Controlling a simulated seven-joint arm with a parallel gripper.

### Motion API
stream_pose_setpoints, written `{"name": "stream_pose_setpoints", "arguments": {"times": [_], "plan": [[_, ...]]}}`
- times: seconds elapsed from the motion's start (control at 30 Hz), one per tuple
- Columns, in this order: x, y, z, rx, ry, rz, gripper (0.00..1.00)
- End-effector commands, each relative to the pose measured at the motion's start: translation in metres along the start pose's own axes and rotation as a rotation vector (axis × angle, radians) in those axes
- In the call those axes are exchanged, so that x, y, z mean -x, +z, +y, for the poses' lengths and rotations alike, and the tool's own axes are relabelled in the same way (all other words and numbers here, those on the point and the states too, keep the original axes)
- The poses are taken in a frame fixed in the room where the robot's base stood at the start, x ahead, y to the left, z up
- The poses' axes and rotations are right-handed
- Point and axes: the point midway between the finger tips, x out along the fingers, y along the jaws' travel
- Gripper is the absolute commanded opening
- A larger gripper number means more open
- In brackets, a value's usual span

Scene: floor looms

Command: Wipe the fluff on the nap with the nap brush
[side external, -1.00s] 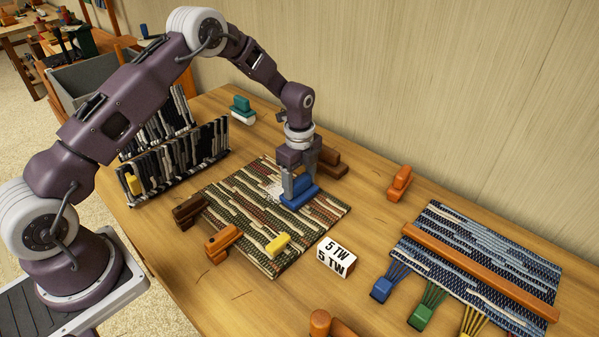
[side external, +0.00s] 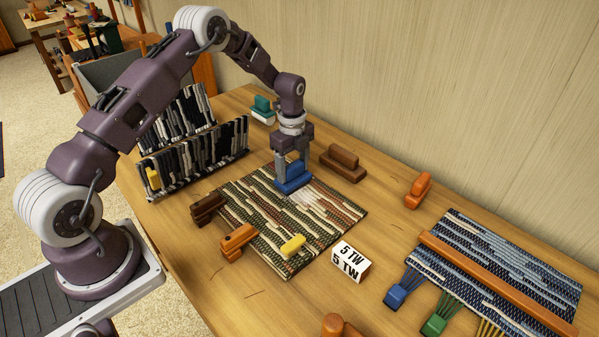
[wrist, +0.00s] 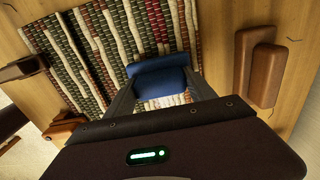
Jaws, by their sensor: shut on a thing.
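My gripper (side external: 292,163) is shut on a blue brush (side external: 291,181) and points down over the far part of the woven nap (side external: 262,235). The brush sits low at the nap; I cannot tell whether it presses on it. In the wrist view the blue brush (wrist: 160,78) lies between my fingers, across the striped nap (wrist: 106,36). A patch of whitish fluff (side external: 310,196) lies on the nap just right of the brush. Some of it shows in the wrist view (wrist: 166,101) next to the brush, partly hidden by my gripper.
Brown brushes (side external: 341,161) (side external: 207,206) and an orange one (side external: 238,241) stand around the nap, and a small yellow block (side external: 292,246) lies on it. A rack of textiles (side external: 192,155) is left, a blue loom (side external: 490,262) far right.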

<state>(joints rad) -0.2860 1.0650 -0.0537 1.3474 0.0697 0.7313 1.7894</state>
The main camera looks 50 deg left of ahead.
Motion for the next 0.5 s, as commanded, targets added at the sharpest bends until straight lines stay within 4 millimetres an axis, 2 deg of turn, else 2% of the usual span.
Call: {"name": "stream_pose_setpoints", "arguments": {"times": [0.13, 0.5], "plan": [[0.000, 0.014, 0.001, 0.003, 0.001, -0.001, 0.26], [0.000, -0.021, 0.000, -0.001, 0.000, -0.001, 0.26]]}}
